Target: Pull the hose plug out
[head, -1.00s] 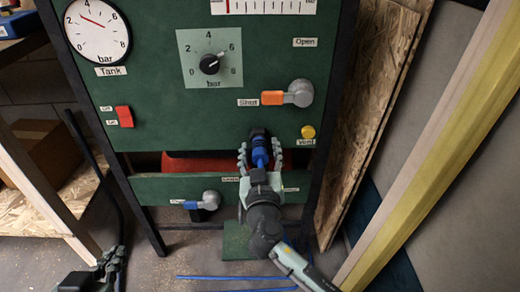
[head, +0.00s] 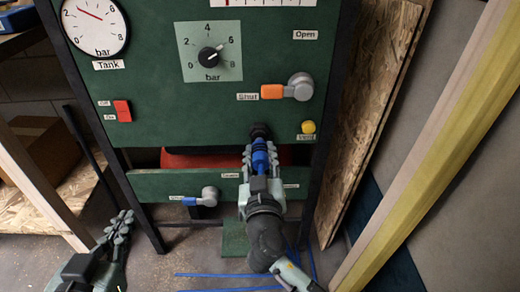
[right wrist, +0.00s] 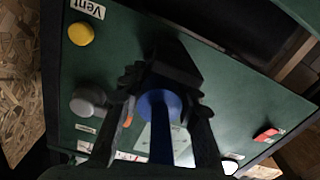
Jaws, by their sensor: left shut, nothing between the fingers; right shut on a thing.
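The blue hose plug (head: 259,156) is at the lower middle of the green panel, just below a black socket (head: 259,131). My right gripper (head: 260,152) is shut on the plug, one finger on each side. In the right wrist view the plug's round blue face (right wrist: 160,104) sits between the fingers, against or close to a black block (right wrist: 172,66). I cannot tell whether plug and socket are joined. The blue hose (head: 230,275) lies on the floor below. My left gripper (head: 122,224) is shut and empty, low at the left, away from the panel.
The green panel (head: 150,150) carries a tank gauge (head: 95,27), a black knob (head: 209,56), a red switch (head: 122,110), an orange-handled valve (head: 285,89), a yellow vent button (head: 308,127) and a blue-handled valve (head: 202,197). A wooden board (head: 365,120) leans at the right.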

